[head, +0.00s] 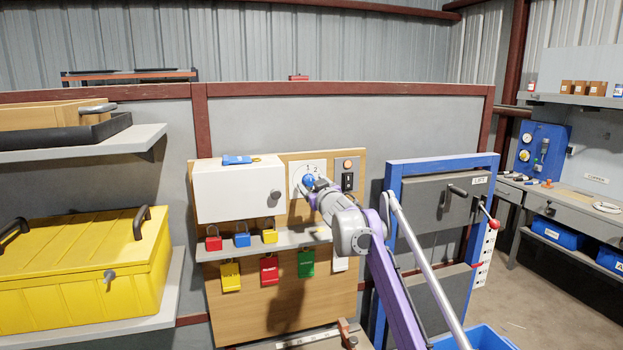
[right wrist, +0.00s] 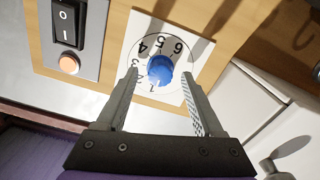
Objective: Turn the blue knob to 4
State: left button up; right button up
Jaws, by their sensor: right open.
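The blue knob (head: 308,181) sits on a white dial plate (head: 299,170) on the wooden board, partly hidden by my right gripper in the head view. In the right wrist view the blue knob (right wrist: 160,69) is at the middle of the dial plate (right wrist: 172,22), with the digits 4, 5 and 6 readable above it in that picture. I cannot tell for certain which digit the knob points to. My right gripper (right wrist: 160,75) is open, with one finger on each side of the knob; gaps show between fingers and knob. My left gripper is not in view.
A white cabinet (head: 236,193) is left of the dial, above a shelf with several padlocks. A switch panel (head: 347,174) with an orange button is right of it. A blue-framed grey cabinet (head: 436,205) with a lever stands further right. A yellow chest (head: 80,275) rests at left.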

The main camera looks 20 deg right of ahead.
jog(key=shift+w, duration=0.65)
grip_shut()
